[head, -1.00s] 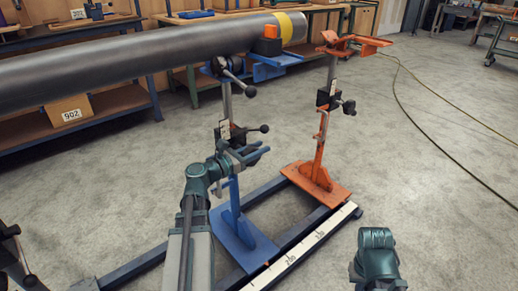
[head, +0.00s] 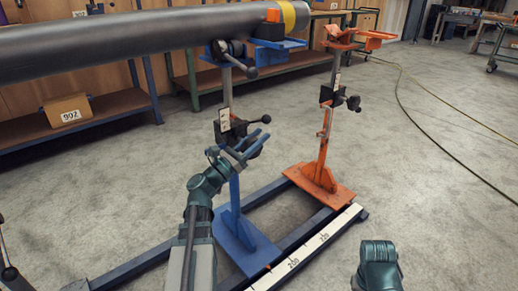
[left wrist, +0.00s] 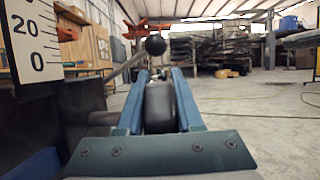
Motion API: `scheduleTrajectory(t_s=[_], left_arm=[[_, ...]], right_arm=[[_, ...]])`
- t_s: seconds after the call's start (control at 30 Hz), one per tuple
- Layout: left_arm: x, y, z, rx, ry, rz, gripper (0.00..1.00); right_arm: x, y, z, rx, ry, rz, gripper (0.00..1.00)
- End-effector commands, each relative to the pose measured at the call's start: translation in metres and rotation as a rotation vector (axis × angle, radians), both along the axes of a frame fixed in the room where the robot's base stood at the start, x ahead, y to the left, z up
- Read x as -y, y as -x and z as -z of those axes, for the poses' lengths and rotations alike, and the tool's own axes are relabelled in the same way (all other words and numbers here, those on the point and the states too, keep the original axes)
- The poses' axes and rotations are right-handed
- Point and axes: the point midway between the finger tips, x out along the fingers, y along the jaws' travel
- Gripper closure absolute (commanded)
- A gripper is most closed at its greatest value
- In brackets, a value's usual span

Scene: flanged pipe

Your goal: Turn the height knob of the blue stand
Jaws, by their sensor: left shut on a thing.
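The blue stand (head: 235,232) stands on a floor rail and its upper part is under the grey pipe (head: 130,44). My left gripper (head: 254,142) is at the black clamp block halfway up its post. In the left wrist view, the two blue fingers of my left gripper (left wrist: 160,95) are shut on a dark rounded knob (left wrist: 159,108), one finger on each side. In the head view the fingers mostly hide this knob. A black ball-ended lever (left wrist: 155,46) shows just beyond the fingertips.
An orange stand (head: 319,185) stands behind and to the right, clear of my left gripper. A white ruler strip (head: 305,250) lies along the rail. A scale plate (left wrist: 36,45) is close on the left of the wrist view. Open floor lies to the right.

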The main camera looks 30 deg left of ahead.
Motion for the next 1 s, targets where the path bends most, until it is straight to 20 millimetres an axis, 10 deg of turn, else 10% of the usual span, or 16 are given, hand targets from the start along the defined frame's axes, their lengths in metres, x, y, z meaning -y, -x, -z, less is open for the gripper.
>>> scheduleTrajectory(t_s=[0.83, 0.87, 1.0], left_arm=[[-0.002, 0.005, -0.003, 0.142, 0.059, 0.0, 1.0], [-0.002, 0.005, -0.003, 0.142, 0.059, 0.0, 0.63], [-0.002, 0.004, -0.003, 0.142, 0.059, 0.0, 0.38]], right_arm=[[0.0, 0.0, 0.027, 0.0, 0.0, 0.0, 1.0], [0.0, 0.0, 0.027, 0.0, 0.0, 0.0, 1.0], [0.0, 0.0, 0.027, 0.0, 0.0, 0.0, 1.0]])
